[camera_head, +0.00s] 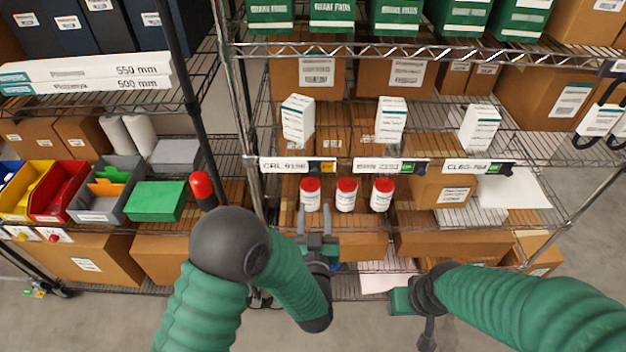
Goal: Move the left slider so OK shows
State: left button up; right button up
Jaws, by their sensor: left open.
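The left slider (329,167) is at the right end of the left white label strip (285,165), on the front edge of the middle shelf. An orange patch shows there. The other two label strips, middle (376,166) and right (465,167), show green patches at their right ends. My left gripper (316,219) is open and empty, below the left slider and apart from it, with its fingers pointing up toward the shelf. My right arm comes in from the lower right; its gripper (408,300) is low in front of the bottom shelf, and its fingers cannot be made out clearly.
White boxes (391,122) stand on the shelf above. A dark pole (183,75) and a rack post (246,110) rise to the left. Coloured bins (60,190) are farther left.

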pick_arm(q)
jog(key=p, duration=0.3)
send_near(315, 174)
jog(key=w, duration=0.4)
jog(key=shift+w+a+r, duration=0.2)
jog(key=shift+w+r, duration=0.15)
jog(key=shift+r, duration=0.05)
jog(key=w, duration=0.3)
jog(key=shift+w+d+f, duration=0.25)
jog(key=shift+f, duration=0.05)
jog(key=shift+w+f, duration=0.15)
jog(key=shift+w, duration=0.1)
jog(key=shift+s, duration=0.1)
pick_arm(e)
jog(key=v, duration=0.3)
jog(key=shift+w+r, duration=0.25)
jog(key=shift+r, duration=0.2)
pick_arm(q)
jog(key=shift+s+a+r, duration=0.15)
jog(key=shift+s+r, duration=0.05)
jog(key=c, duration=0.5)
grip_shut()
pick_arm(e)
jog(key=shift+s+a+r, duration=0.1)
jog(key=shift+s, duration=0.15)
pick_arm(q)
jog(key=shift+f, duration=0.1)
